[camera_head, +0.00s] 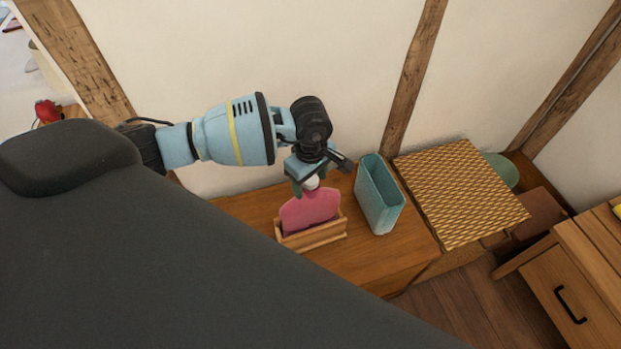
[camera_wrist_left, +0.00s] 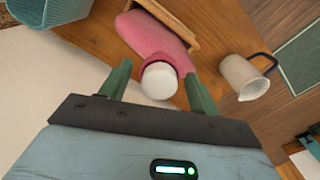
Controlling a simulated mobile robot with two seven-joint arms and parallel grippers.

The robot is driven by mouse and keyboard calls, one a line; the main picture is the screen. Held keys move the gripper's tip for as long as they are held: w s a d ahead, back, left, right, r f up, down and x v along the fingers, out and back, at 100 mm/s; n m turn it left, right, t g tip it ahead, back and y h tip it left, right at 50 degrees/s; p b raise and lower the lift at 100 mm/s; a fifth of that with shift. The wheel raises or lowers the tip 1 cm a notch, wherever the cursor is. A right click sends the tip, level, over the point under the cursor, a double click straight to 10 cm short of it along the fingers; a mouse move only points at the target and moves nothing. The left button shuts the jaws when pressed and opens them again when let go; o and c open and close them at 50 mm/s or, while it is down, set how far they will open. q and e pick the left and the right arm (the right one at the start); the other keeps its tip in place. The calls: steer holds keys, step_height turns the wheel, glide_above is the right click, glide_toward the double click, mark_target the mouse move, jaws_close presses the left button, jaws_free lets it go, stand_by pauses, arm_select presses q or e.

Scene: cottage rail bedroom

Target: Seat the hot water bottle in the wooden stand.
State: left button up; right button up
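The pink hot water bottle (camera_head: 310,210) with a white cap stands in the wooden stand (camera_head: 312,237) on the wooden cabinet top. Its lower edge is hidden behind the stand's front wall. My left gripper (camera_head: 306,184) is directly above the bottle, with its fingers down around the cap. In the left wrist view the white cap (camera_wrist_left: 159,80) lies between the two green fingers, with a visible gap on each side. The pink body (camera_wrist_left: 150,36) and the stand's rail (camera_wrist_left: 170,17) extend beyond it. My right gripper is not in view.
A teal bin (camera_head: 379,205) stands close to the right of the stand, and a woven box top (camera_head: 460,192) lies beyond it. The left wrist view also shows a pale jug (camera_wrist_left: 245,77). A wooden drawer unit (camera_head: 570,290) is at the lower right.

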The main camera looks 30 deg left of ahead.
arm_select(q)
step_height(320, 180, up, 12)
steer(key=shift+r, duration=0.15)
stand_by(0.7)
